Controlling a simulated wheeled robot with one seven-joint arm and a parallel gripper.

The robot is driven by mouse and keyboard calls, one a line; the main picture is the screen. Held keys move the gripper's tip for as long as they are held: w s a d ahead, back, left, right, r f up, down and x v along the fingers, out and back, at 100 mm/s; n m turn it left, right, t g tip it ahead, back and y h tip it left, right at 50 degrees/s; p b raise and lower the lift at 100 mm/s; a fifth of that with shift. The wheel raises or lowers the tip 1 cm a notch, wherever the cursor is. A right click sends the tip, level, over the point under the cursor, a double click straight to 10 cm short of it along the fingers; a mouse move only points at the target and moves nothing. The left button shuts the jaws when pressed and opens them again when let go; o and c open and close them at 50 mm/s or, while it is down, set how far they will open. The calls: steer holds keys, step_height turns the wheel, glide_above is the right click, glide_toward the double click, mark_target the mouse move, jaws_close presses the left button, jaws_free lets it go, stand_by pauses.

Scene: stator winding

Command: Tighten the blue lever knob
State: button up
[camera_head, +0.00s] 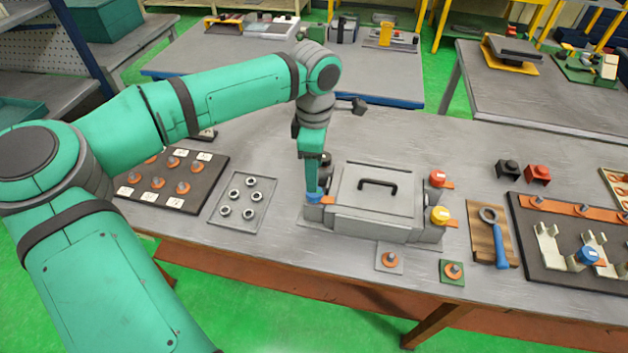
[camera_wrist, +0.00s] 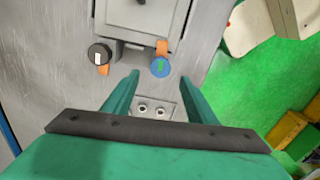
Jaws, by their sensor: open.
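The blue lever knob (camera_head: 314,198) is at the front left corner of a grey lidded box (camera_head: 375,222). Its orange lever (camera_head: 328,200) points toward the box. My gripper (camera_head: 313,188) points down over this knob and partly hides it. In the wrist view the blue knob (camera_wrist: 160,68) shows a green mark on top, and its orange lever (camera_wrist: 162,47) points up. My gripper (camera_wrist: 159,80) is open there, with one finger on each side of the knob's near edge. A black knob (camera_wrist: 99,53) with an orange lever sits to the left.
Red (camera_head: 438,178) and yellow (camera_head: 440,214) knobs stand at the box's right side. A plate of nuts (camera_head: 243,201) lies close left. A wrench (camera_head: 495,235) and a rack with another blue knob (camera_head: 588,256) are to the right. The table's rear middle is clear.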

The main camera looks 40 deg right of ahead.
step_height(320, 180, up, 5)
steer(key=shift+f, duration=0.2)
stand_by(0.5)
